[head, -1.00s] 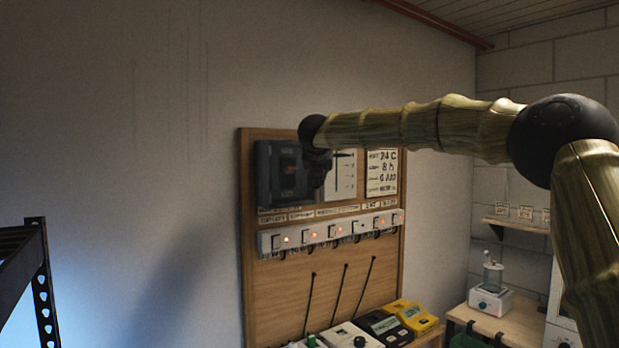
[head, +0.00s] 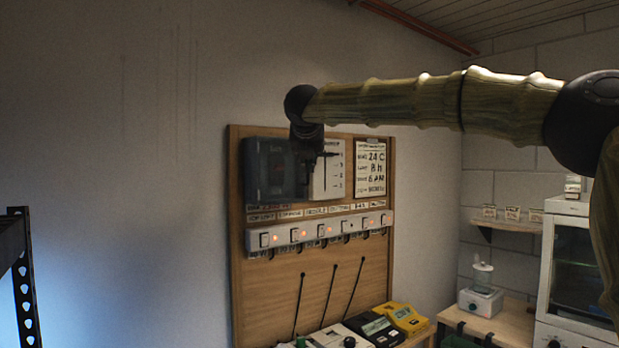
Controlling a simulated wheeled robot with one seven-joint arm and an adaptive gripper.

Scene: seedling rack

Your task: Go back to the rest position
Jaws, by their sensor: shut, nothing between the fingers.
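My gripper (head: 308,160) hangs from the dark wrist at the left end of my raised arm, in the head view. It points down in front of the upper part of the wooden panel (head: 310,290), between a dark grey box and a white chart. It is small and dark, shut, with nothing held. How far it is from the panel is hard to tell.
A white switch strip (head: 320,235) with orange lights crosses the panel. Several devices, one of them yellow (head: 403,318), stand below. A black rack (head: 22,270) is at the left edge. A bench (head: 515,325) and white cabinet (head: 580,260) stand at right.

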